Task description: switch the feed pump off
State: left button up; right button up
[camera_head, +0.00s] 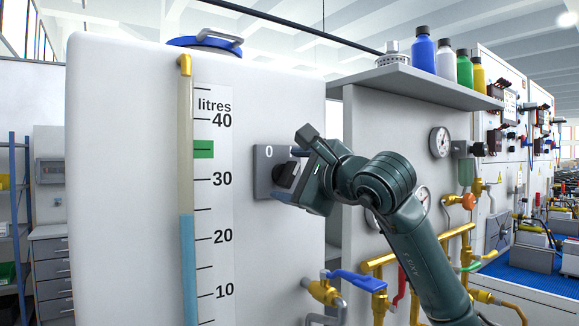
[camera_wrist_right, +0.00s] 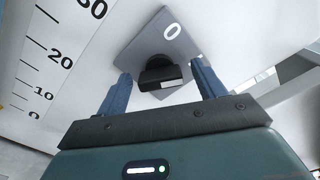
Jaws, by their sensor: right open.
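The feed pump switch is a grey plate (camera_head: 263,165) on the white tank's front, with a black rotary knob (camera_head: 285,175) and a "0" at its upper left. Another mark on the plate is mostly hidden behind my right gripper (camera_head: 294,171). In the right wrist view the plate (camera_wrist_right: 182,47) shows the "0", and the knob (camera_wrist_right: 158,72) has a white patch. The open blue fingers of the right gripper (camera_wrist_right: 162,76) stand either side of the knob, with gaps visible; I cannot tell which mark it points at. My left gripper is not in view.
A sight tube (camera_head: 187,255) beside a litres scale (camera_head: 214,250) shows blue liquid to about 23. Right of the tank are a blue-handled valve (camera_head: 357,280), brass pipes (camera_head: 455,234) and gauges (camera_head: 440,142). A shelf (camera_head: 405,80) with several bottles juts out above my right arm.

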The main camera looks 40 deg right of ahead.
jog(key=shift+w, duration=0.5)
jog(key=c, duration=1)
jog(key=shift+o, duration=0.2)
